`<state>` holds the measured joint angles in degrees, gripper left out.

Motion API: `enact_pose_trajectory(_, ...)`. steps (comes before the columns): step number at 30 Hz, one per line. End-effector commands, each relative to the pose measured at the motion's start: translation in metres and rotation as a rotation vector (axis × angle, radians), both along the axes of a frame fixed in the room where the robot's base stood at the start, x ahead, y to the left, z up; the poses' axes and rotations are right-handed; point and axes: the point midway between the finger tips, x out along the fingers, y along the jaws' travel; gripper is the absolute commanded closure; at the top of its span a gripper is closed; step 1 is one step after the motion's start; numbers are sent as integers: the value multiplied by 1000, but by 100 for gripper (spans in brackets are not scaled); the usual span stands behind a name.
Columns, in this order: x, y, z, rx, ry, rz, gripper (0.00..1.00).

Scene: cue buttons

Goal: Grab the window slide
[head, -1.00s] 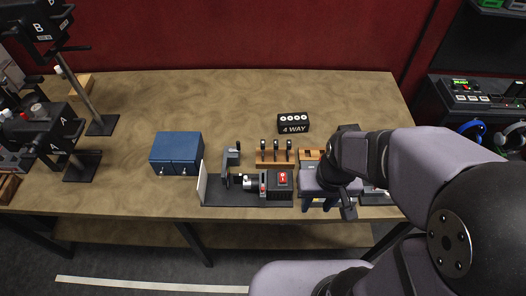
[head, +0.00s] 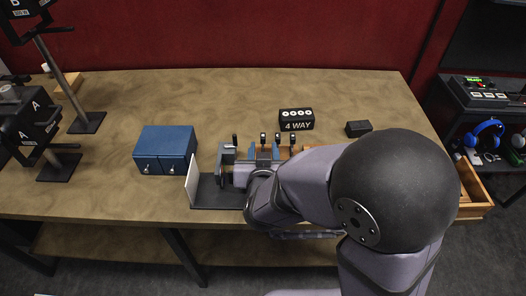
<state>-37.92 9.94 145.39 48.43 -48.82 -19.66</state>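Several slim black-handled pieces, which look like slides, stand in a row on a wooden rack (head: 294,151) near the table's front in the head view. I cannot tell which one is the window slide; their faces are not readable. Another dark handle (head: 235,139) stands at the grey upright holder (head: 226,158).
A white panel (head: 193,181) stands on a black base (head: 213,193) left of the gripper. A blue two-door cabinet (head: 166,148) is farther left. The black "4 WAY" box (head: 297,120) stands behind the row, and a small black block (head: 358,128) to its right.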

Motion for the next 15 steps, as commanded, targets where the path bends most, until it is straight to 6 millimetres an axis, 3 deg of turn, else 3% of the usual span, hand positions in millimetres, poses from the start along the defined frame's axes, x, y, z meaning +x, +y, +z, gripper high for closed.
enact_pose_trajectory(15, 20, 0, -8, -3, -8, -4, 66)
